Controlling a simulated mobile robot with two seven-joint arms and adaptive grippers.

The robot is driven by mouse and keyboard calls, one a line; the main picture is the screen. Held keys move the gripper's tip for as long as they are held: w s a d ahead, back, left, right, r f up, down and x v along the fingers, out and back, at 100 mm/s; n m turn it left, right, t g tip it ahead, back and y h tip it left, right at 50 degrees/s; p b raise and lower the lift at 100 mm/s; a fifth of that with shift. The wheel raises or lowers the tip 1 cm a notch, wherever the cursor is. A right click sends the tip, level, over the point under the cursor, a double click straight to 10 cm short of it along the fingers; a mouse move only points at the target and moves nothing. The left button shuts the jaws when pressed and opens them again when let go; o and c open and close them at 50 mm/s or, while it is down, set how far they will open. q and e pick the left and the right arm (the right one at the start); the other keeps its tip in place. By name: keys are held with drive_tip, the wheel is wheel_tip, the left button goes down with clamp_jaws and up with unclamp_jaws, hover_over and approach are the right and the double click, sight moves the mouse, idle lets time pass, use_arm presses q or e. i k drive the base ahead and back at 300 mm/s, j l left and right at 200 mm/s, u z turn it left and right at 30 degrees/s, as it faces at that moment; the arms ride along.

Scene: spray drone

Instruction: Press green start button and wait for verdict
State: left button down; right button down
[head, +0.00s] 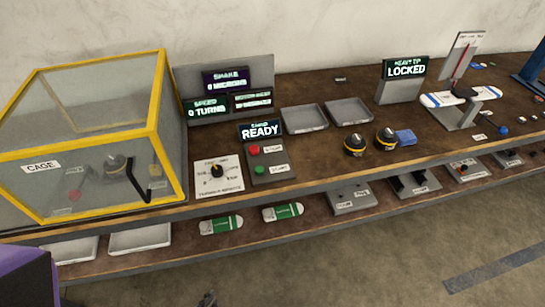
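The green start button (259,170) sits low on a grey control box (270,174) on the bench. A red button (254,149) is above it on the same box. A display (261,130) on top of the box reads READY. Nothing covers the green button.
A yellow-framed clear cage (165,120) stands left of the box. A dial panel (219,175) is between them. Several dark displays (224,78) stand behind. Empty trays (304,118) and two dark round-topped objects (355,144) are to the right. A lower shelf runs along the front.

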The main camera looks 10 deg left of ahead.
sight(260, 169)
drive_tip(key=i+l+u, duration=0.1)
drive_tip(key=l, duration=0.25)
drive_tip(key=i+l+u, duration=0.1)
drive_tip(key=i+l, duration=0.2)
drive_tip(key=i+l+u, duration=0.1)
drive_tip(key=l, duration=0.4)
